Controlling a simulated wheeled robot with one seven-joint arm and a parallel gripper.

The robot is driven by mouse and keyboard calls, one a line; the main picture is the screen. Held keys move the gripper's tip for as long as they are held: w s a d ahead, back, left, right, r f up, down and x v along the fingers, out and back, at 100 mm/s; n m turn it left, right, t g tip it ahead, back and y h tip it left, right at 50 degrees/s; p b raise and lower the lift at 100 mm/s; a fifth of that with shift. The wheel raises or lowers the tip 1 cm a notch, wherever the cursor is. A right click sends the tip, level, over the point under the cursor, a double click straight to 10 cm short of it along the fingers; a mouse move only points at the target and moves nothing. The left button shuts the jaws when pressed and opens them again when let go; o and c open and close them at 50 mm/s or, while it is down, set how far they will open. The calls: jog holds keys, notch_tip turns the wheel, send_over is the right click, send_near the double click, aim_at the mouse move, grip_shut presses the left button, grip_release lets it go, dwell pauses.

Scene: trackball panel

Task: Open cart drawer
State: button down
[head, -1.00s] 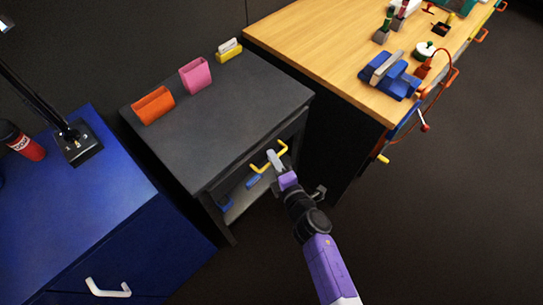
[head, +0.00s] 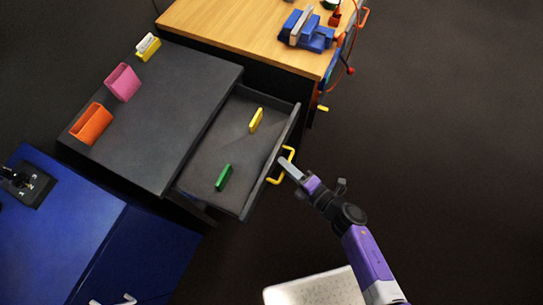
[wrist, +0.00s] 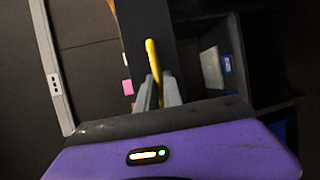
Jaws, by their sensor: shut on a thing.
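The black cart (head: 170,110) stands between the blue cabinet and the wooden workbench. Its drawer (head: 205,155) is pulled well out towards the right and shows its inside, with a yellow block (head: 256,120) and a green block (head: 223,177) on the drawer floor. The yellow handle (head: 275,180) is on the drawer front. My gripper (head: 284,163) is at the handle and shut on it. In the wrist view the two fingers (wrist: 158,95) close around the yellow handle (wrist: 152,58).
Orange (head: 91,124), pink (head: 123,82) and yellow (head: 148,46) holders sit on the cart top. The wooden workbench (head: 235,25) with a blue vise (head: 306,30) is behind, the blue cabinet (head: 65,235) at left. Dark floor is clear at right.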

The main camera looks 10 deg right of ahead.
jog(key=shift+s+d, duration=0.55)
jog(key=shift+d, duration=0.1)
jog(key=c, duration=1.8)
grip_release()
jog(key=v, duration=0.7)
jog(key=shift+s+d+b, duration=0.15)
jog(key=shift+s+b, duration=0.15)
